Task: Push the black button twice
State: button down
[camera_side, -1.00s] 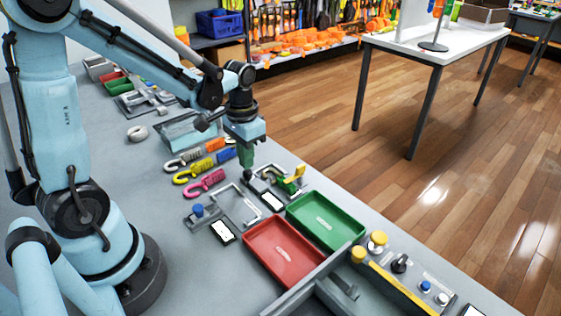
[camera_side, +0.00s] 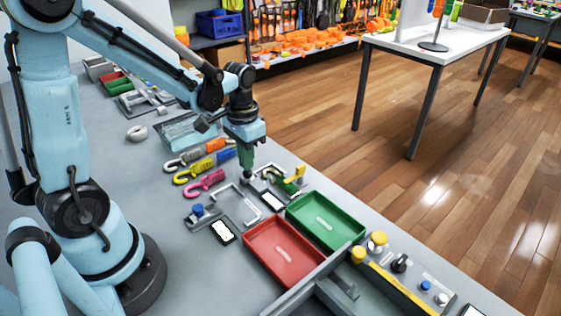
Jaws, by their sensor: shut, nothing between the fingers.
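My gripper (camera_side: 247,179) points straight down with its green fingers shut and nothing held. Its tip is at the far left end of a grey button unit with a white display (camera_side: 273,201). The unit's button is at or under the fingertips and mostly hidden. I cannot tell whether the tip touches it or how far it is pressed. A similar unit nearer the front has a blue button (camera_side: 197,210) and its own white display (camera_side: 224,232).
A red tray (camera_side: 283,252) and a green tray (camera_side: 325,221) lie to the right. Pink (camera_side: 204,183), yellow and orange hooked straps lie left of the gripper. A panel with yellow buttons and a black knob (camera_side: 399,263) is at front right.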

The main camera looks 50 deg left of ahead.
jog(key=shift+f, duration=0.25)
jog(key=shift+f, duration=0.65)
jog(key=shift+r, duration=2.5)
jog(key=s+d+r+t, duration=0.4)
jog(key=d+r+t, duration=0.2)
jog(key=d+t, duration=0.1)
jog(key=shift+r, duration=0.15)
jog(key=c, duration=1.8)
grip_release()
jog(key=shift+d, duration=0.1)
